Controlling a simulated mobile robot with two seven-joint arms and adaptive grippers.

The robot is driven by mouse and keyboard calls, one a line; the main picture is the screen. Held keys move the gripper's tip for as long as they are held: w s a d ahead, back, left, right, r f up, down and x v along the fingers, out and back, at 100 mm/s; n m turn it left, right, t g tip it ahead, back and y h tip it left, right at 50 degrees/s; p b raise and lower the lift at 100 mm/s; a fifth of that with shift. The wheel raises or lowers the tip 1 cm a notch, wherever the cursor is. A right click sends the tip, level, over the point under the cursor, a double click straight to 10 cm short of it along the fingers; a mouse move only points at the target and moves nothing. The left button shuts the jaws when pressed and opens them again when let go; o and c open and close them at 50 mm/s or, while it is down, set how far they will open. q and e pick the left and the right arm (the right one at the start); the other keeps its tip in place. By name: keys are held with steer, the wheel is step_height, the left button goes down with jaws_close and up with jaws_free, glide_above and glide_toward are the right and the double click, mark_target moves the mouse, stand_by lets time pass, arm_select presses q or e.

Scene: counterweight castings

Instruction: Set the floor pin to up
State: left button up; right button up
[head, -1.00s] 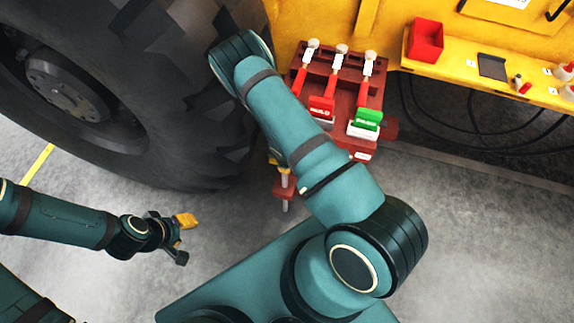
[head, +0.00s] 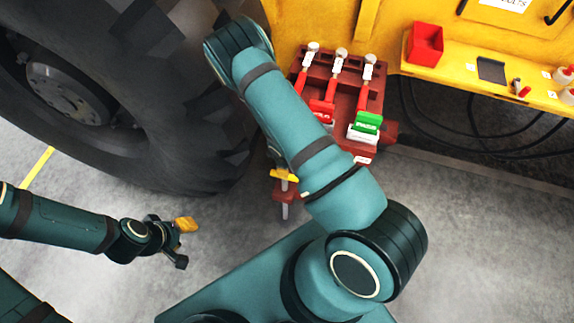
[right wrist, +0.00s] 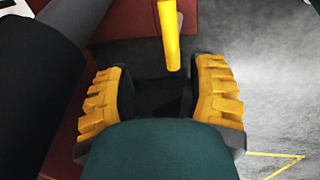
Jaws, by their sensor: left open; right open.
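The floor pin's grey shank (head: 285,211) hangs below a red bracket (head: 284,197) low beside the tyre in the head view. In the right wrist view a yellow rod (right wrist: 168,36), apparently the pin's handle, comes down from the top edge. My right gripper (right wrist: 161,70) is open, with a yellow-padded finger on either side of the rod's end. I cannot tell whether either finger touches it. In the head view my right arm hides most of that gripper; a yellow pad shows at the bracket. My left gripper (head: 184,243) is open and empty above the floor.
A dark red stand (head: 346,100) with red and green tagged levers is close behind my right arm. A large tyre (head: 130,110) fills the left. A yellow ledge (head: 470,75) carries a red bin (head: 425,43). Black hoses (head: 440,133) hang below it. Grey floor is clear at right.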

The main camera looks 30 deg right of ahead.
step_height(320, 180, up, 8)
steer(key=s+a, duration=0.1)
steer(key=shift+a, duration=0.2)
stand_by(0.5)
